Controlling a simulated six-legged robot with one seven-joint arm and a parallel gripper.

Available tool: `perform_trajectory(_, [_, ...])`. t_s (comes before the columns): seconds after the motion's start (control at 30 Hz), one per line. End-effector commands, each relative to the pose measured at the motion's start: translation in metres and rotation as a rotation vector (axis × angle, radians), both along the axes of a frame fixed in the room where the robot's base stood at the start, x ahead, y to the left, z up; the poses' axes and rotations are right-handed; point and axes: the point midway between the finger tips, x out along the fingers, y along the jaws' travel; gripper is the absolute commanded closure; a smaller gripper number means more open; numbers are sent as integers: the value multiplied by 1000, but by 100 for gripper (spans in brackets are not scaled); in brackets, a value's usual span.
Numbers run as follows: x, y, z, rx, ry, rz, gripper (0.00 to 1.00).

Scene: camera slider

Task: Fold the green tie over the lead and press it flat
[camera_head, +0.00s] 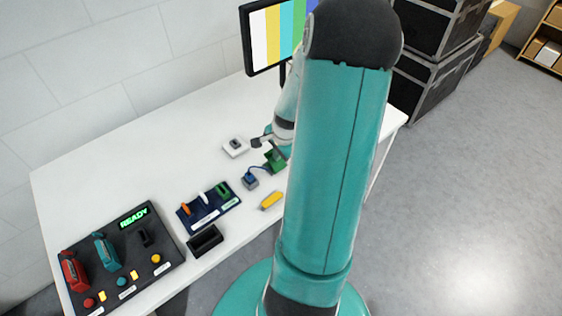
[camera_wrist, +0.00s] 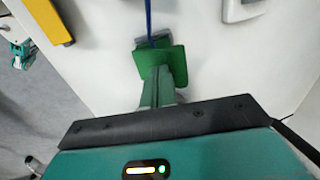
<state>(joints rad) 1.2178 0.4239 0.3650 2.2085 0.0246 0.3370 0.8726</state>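The green tie (camera_wrist: 177,62) shows in the wrist view as a flat green piece with an upright part, just beyond my gripper (camera_wrist: 160,98). The blue lead (camera_wrist: 148,20) runs from the top of the picture down to the tie. In the head view the green tie (camera_head: 275,161) lies right of a small blue-grey block (camera_head: 250,181), and the blue lead (camera_head: 258,168) runs between them. My gripper (camera_head: 262,141) is low over the table beside the tie. Its fingertips are partly hidden, so contact and opening are unclear.
The white table (camera_head: 110,165) carries a white device (camera_head: 235,147), a yellow piece (camera_head: 271,200), a blue rack (camera_head: 208,207), a black open box (camera_head: 205,240) and a control panel (camera_head: 125,255) reading READY. A colour-bar monitor (camera_head: 275,35) stands behind.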

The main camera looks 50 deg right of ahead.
Motion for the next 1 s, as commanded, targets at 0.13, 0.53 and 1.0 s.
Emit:
perform_trajectory(0.13, [9, -1, -7, 2, 1, 2, 100])
perform_trajectory(0.53, [12, -2, -9, 1, 1, 0, 100])
perform_trajectory(1.0, [20, -4, -24, 1, 1, 0, 100])
